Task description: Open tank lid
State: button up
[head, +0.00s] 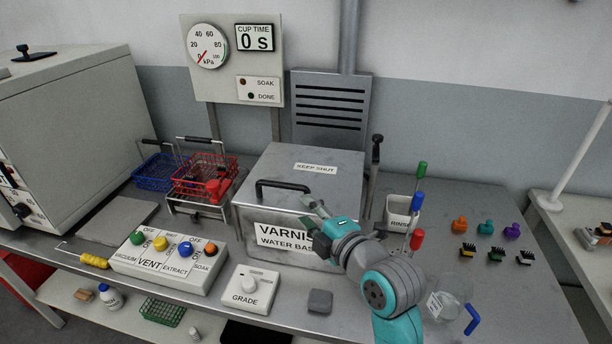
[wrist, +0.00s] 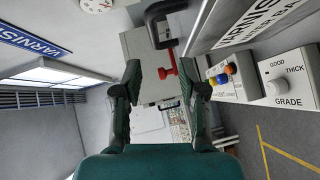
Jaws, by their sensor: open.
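The metal tank labelled VARNISH (head: 247,222) stands mid-bench. Its flat lid (head: 325,188), marked KEEP SHUT, lies closed. A black bar handle (head: 283,185) runs along the lid's front left. My gripper (head: 318,222) is at the tank's front, to the right of the handle and apart from it. In the wrist view my gripper (wrist: 160,82) is open with nothing between its fingers. The dark handle (wrist: 153,28) shows beyond the fingertips, near the top, and the tank's labelled front (wrist: 235,40) is at upper right. My arm hides part of the tank's right front.
A switch box (head: 170,262) and GRADE dial box (head: 249,289) sit in front of the tank. Red (head: 205,178) and blue (head: 155,172) baskets stand left. A RINSE cup (head: 398,212), tools and small coloured connectors (head: 486,227) are right. A grey block (head: 320,301) lies near the front edge.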

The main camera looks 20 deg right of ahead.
aim_at(288, 188)
jog(key=x, duration=0.7)
jog(key=d+r+x, duration=0.1)
jog(key=x, duration=0.3)
jog(key=shift+w+a+f, duration=0.1)
jog(key=shift+w, duration=0.1)
grip_shut()
